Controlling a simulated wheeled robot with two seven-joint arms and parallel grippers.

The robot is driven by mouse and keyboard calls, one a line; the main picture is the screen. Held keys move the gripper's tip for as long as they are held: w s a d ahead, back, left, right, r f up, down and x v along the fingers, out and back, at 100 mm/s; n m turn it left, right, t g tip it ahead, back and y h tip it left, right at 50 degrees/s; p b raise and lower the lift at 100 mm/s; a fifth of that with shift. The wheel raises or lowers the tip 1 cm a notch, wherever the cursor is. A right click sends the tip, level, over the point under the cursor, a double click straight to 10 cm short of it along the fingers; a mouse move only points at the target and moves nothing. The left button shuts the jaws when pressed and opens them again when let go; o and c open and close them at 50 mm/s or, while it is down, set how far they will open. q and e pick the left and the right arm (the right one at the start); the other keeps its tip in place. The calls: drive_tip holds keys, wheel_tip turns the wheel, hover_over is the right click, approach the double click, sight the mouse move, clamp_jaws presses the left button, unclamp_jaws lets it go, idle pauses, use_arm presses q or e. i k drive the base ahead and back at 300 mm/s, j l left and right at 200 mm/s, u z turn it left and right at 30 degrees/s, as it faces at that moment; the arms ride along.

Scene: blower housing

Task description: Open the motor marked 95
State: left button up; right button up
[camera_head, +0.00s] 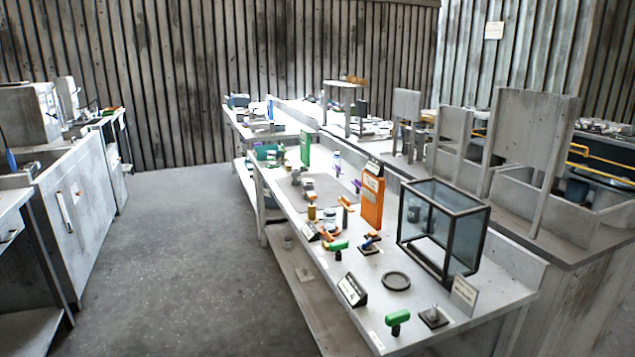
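No motor with a readable 95 shows; markings are too small to read from here. Small grey parts that may be motors or housings (307,187) sit on a grey mat on the long workbench (455,312). A small pale cylindrical item (330,216) stands nearer, beside a yellow-brown cylinder (312,212). Neither of my grippers is in view.
A black-framed glass box (443,228), an orange panel (372,200), a dark round ring (396,281) and a dark sign stand (352,290) occupy the bench. Cabinets (75,215) line the left. The floor aisle (190,260) between them is clear.

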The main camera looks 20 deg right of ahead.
sight(307, 189)
drive_tip(key=i+l, duration=0.15)
drive_tip(key=l, duration=0.2)
drive_tip(key=i+l, duration=0.1)
drive_tip(key=l, duration=0.25)
drive_tip(key=i+l, duration=0.15)
drive_tip(key=l, duration=0.2)
drive_tip(key=i+l, duration=0.1)
drive_tip(key=l, duration=0.3)
drive_tip(key=i+l, duration=0.15)
drive_tip(key=l, duration=0.2)
drive_tip(key=i+l, duration=0.1)
drive_tip(key=l, duration=0.25)
drive_tip(key=i+l, duration=0.15)
drive_tip(key=l, duration=0.2)
